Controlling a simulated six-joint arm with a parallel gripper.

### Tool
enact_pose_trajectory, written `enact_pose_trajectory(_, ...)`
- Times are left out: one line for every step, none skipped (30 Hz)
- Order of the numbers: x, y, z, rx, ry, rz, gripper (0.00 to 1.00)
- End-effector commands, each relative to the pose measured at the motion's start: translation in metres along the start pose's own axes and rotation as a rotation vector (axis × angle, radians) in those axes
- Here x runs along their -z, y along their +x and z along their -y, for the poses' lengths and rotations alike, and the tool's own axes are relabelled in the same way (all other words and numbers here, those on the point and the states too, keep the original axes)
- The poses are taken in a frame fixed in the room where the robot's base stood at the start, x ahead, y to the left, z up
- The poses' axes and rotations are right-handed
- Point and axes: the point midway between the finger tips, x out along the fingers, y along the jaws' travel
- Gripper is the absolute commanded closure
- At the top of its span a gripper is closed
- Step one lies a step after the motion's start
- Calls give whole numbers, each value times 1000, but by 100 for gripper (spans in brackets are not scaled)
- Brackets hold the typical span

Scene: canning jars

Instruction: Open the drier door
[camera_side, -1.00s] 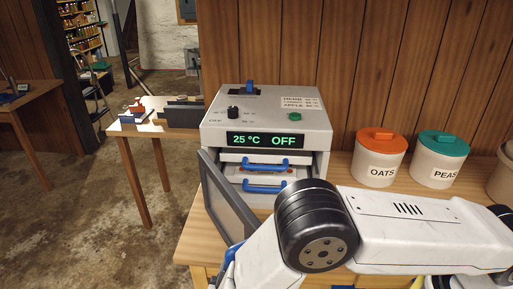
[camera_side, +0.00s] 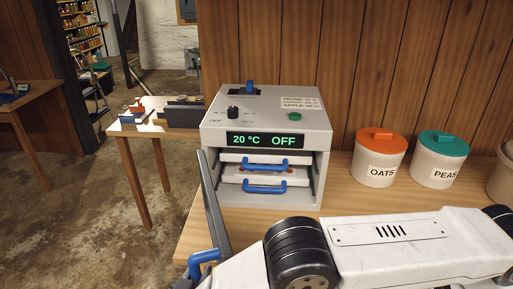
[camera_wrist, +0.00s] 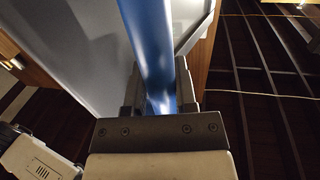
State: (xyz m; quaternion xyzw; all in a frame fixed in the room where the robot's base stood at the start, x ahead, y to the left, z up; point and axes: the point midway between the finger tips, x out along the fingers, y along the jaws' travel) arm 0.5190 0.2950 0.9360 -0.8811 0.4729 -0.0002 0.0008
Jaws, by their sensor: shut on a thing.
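The drier (camera_side: 225,122) is a light grey box on the wooden table, its display reading 20 °C OFF. Its door (camera_side: 213,205) stands swung out on the left side, seen almost edge-on, and the front is uncovered. The door's blue handle (camera_side: 205,257) is at the lower left of the side view. In the wrist view, my gripper (camera_wrist: 160,95) is shut on the blue handle (camera_wrist: 150,40), with the grey door panel (camera_wrist: 80,50) behind it. My fingertips are not clearly seen in the side view.
Two trays with blue handles (camera_side: 265,187) sit inside the drier. An OATS jar (camera_side: 380,157) with an orange lid and a PEAS jar (camera_side: 437,160) with a teal lid stand to the right. A small table (camera_side: 140,128) stands to the left.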

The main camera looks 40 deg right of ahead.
Motion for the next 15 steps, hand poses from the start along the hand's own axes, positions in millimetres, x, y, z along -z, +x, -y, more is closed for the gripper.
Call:
enact_pose_trajectory(-2, -4, 0, -2, -4, 3, 100)
enact_pose_trajectory(-2, -4, 1, -5, -5, 3, 100)
enact_pose_trajectory(-3, -5, 2, -8, -5, 3, 100)
enact_pose_trajectory(-3, -5, 3, -10, -5, 3, 100)
enact_pose_trajectory(-2, -5, 4, -12, -4, 3, 100)
enact_pose_trajectory(-2, -6, 4, -14, -4, 3, 100)
enact_pose_trajectory(-2, -6, 5, -15, -5, 3, 100)
enact_pose_trajectory(-2, -6, 5, -16, -4, 3, 100)
enact_pose_trajectory(-2, -6, 5, -17, -4, 3, 100)
enact_pose_trajectory(-2, -6, 6, -18, -4, 3, 100)
enact_pose_trajectory(-2, -6, 6, -18, -4, 3, 100)
enact_pose_trajectory(-2, -6, 6, -18, -4, 3, 100)
enact_pose_trajectory(-2, -6, 6, -19, -4, 3, 100)
enact_pose_trajectory(-2, -6, 6, -19, -4, 3, 100)
enact_pose_trajectory(-2, -6, 6, -19, -4, 3, 100)
